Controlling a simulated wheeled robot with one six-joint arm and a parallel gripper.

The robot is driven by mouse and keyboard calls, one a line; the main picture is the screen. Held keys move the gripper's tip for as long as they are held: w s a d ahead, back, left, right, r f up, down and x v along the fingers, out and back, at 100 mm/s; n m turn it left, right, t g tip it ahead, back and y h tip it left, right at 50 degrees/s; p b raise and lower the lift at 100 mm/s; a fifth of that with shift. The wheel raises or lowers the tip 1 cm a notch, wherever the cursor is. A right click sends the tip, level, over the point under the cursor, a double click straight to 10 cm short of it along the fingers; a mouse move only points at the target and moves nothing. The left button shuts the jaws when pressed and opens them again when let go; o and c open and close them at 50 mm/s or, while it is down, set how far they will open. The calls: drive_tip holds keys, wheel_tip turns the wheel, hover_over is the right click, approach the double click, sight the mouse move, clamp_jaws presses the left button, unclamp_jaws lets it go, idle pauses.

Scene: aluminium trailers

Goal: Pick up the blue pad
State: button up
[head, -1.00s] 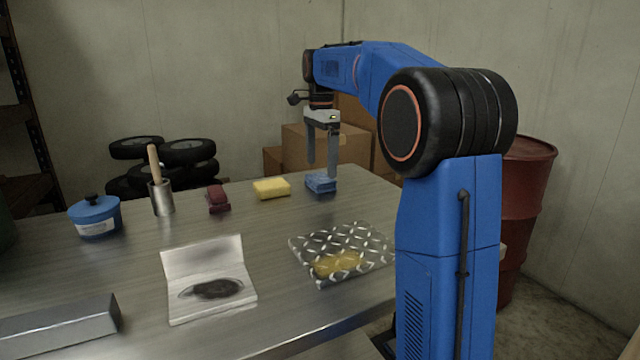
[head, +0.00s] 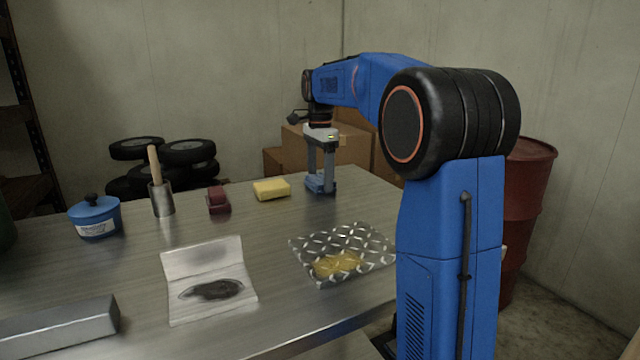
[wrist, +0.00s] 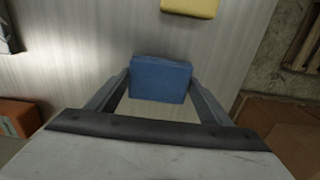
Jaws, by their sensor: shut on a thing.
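The blue pad (head: 320,184) stands on the metal table near its far right edge. It also shows in the wrist view (wrist: 160,80), between the two fingers. My gripper (head: 321,183) has come down over the pad, with one finger on each side, and is shut on it. In the wrist view the fingertips (wrist: 160,82) touch the pad's left and right sides. The pad appears to be at table height; I cannot tell whether it is clear of the surface.
A yellow pad (head: 271,190) lies left of the blue pad, then a dark red block (head: 218,200), a metal cup with a brush (head: 162,198) and a blue pot (head: 95,217). A patterned plate (head: 370,250) with a yellow smear and a bent sheet (head: 208,262) with a dark stain lie nearer.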

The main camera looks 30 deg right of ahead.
sight(320, 178)
wheel_tip(320, 178, up, 10)
idle(0.6)
drive_tip(key=shift+o, duration=0.5)
idle(1.3)
